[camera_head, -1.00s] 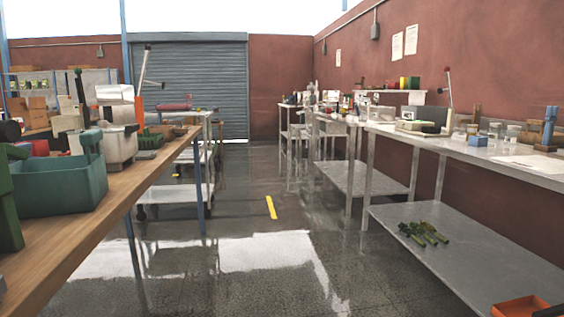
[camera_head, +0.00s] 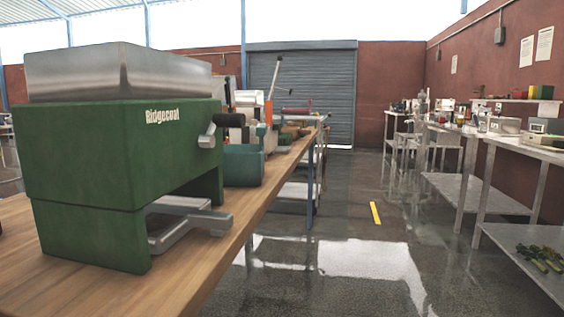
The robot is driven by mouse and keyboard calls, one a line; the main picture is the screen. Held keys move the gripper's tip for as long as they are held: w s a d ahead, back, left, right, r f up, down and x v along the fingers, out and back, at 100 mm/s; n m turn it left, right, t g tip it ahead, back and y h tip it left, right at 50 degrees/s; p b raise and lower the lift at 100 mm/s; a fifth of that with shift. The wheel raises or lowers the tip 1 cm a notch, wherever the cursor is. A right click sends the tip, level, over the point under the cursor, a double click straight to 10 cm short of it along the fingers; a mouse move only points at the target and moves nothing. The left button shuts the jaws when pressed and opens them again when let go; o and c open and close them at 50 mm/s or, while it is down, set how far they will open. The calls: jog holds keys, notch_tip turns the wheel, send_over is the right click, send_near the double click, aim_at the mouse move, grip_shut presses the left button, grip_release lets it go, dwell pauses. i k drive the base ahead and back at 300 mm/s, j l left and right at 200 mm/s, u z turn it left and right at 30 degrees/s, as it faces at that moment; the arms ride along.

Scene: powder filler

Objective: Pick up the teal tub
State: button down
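The teal tub (camera_head: 243,166) stands on the wooden bench (camera_head: 262,203), left of the picture's middle. It is just beyond the green powder filler marked "Ridgecoat" (camera_head: 115,150), which hides the tub's left part. I cannot tell what the tub holds. The powder filler has a steel hopper (camera_head: 115,72) on top, a grey lever (camera_head: 207,137) on its side and a grey tray-like part (camera_head: 190,222) at its foot. My gripper is not in view.
More clutter, with an orange-and-grey handle (camera_head: 271,92), stands on the bench beyond the tub. A metal table (camera_head: 540,150) with a lower shelf (camera_head: 530,250) runs along the right wall.

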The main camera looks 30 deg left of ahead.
aim_at(243, 164)
jog(key=u, duration=1.45)
